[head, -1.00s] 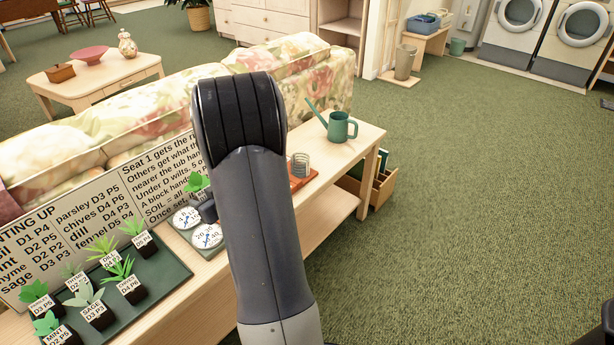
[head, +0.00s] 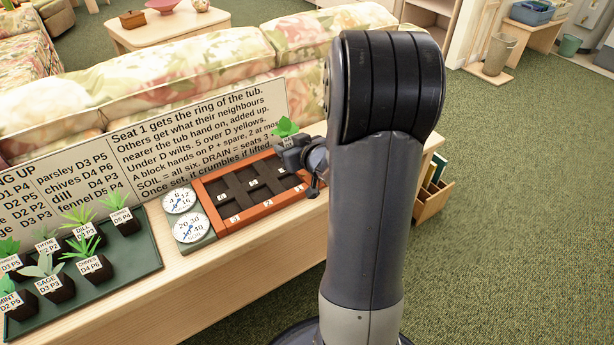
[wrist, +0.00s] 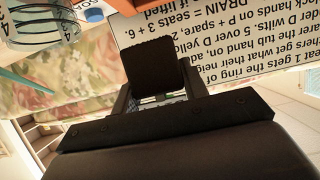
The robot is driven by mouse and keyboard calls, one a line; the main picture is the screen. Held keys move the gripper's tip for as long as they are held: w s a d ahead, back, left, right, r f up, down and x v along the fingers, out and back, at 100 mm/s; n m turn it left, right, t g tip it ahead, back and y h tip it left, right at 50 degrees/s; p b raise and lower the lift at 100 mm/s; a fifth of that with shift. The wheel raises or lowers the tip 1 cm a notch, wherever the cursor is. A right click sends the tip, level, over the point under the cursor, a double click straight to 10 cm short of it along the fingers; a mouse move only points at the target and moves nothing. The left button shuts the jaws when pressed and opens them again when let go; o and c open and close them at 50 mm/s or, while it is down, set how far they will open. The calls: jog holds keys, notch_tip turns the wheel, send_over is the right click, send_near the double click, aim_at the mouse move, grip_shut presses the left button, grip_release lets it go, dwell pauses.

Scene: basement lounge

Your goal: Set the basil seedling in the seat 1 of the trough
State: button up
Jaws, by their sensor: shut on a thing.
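My gripper (head: 302,153) is shut on the basil seedling (head: 285,127), which has broad green leaves and a pale label too small to read. It holds the seedling near the trough's back right, in front of the sign. In the wrist view the seedling's dark block (wrist: 155,62) sits between my gripper's fingers (wrist: 160,92). The trough (head: 268,233) is orange-brown with dark seats, on the bench. Its front edge reads 3, 2, 1 from left to right. Seat 1 (head: 290,182) is at the front right and looks empty; my gripper and arm partly hide the trough's right end.
A green tray (head: 150,252) of labelled seedlings stands at left. Two white dials (head: 190,228) sit left of the trough. A lettered sign (head: 200,125) and a floral sofa (head: 180,75) stand behind. A glass jar (wrist: 40,22) shows in the wrist view.

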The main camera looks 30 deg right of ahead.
aim_at(292, 183)
notch_tip(292, 183, down, 9)
jog(key=b, duration=0.4)
jog(key=shift+f, duration=0.15)
jog(key=shift+f, duration=0.2)
jog(key=o, duration=1)
jog(key=shift+r, duration=0.15)
jog(key=shift+s+r, duration=0.1)
jog(key=shift+r, duration=0.1)
jog(key=p+v, duration=0.3)
jog(key=v, duration=0.8)
jog(key=shift+s+r, duration=0.1)
jog(key=shift+s, duration=0.3)
